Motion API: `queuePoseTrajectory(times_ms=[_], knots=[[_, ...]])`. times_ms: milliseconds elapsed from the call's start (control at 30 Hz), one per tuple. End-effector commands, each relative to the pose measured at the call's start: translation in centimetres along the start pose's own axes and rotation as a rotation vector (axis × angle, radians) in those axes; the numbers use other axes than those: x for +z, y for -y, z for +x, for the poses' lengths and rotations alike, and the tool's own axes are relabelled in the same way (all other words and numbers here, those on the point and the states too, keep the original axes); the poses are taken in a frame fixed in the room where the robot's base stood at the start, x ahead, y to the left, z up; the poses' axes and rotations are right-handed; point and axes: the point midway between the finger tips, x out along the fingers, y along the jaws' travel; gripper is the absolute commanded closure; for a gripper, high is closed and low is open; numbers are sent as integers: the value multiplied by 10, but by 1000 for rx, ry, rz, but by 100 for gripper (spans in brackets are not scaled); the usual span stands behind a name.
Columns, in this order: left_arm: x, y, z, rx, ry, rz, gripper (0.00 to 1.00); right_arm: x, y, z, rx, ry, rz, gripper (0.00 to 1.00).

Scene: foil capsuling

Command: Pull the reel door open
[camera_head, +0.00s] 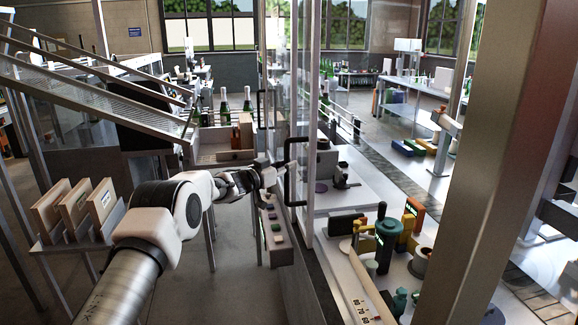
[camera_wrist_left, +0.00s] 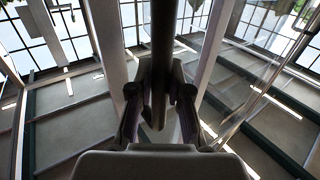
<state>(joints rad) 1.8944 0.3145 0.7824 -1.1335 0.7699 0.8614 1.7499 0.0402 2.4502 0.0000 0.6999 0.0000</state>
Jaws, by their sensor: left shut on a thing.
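The glass door panel (camera_head: 302,80) stands upright in a metal frame in the middle of the head view. A black bar handle (camera_head: 289,188) is fixed to its edge. My left gripper (camera_head: 281,168) reaches in from the left and is at this handle. In the left wrist view, the fingers (camera_wrist_left: 160,105) are closed around a dark upright bar (camera_wrist_left: 164,35), which is the handle. How far the door stands open cannot be told. My right gripper is not in view.
A second black handle (camera_head: 260,106) is farther back. A button panel (camera_head: 276,230) sits below my left gripper. Behind the glass is a white bench (camera_head: 350,200) with tools. Wooden boxes (camera_head: 75,205) stand at the left. Bare floor lies below my left arm.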

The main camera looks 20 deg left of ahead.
Motion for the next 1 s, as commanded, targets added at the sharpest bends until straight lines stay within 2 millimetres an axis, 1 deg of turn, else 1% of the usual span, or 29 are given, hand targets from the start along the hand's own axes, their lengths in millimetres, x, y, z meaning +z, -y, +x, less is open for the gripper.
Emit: queuePoseTrajectory(times_ms=[33,233,667,700,767,1000], knots=[[-3,4,2,-1,-4,3,100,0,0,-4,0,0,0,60],[-2,13,9,-1,-3,1,100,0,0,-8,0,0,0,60],[-2,15,10,0,-3,0,100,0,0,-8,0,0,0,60],[-2,15,10,0,-3,0,76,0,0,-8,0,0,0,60],[-2,15,10,0,-3,0,57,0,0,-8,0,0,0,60],[-2,15,10,0,-3,0,57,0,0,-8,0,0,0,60]])
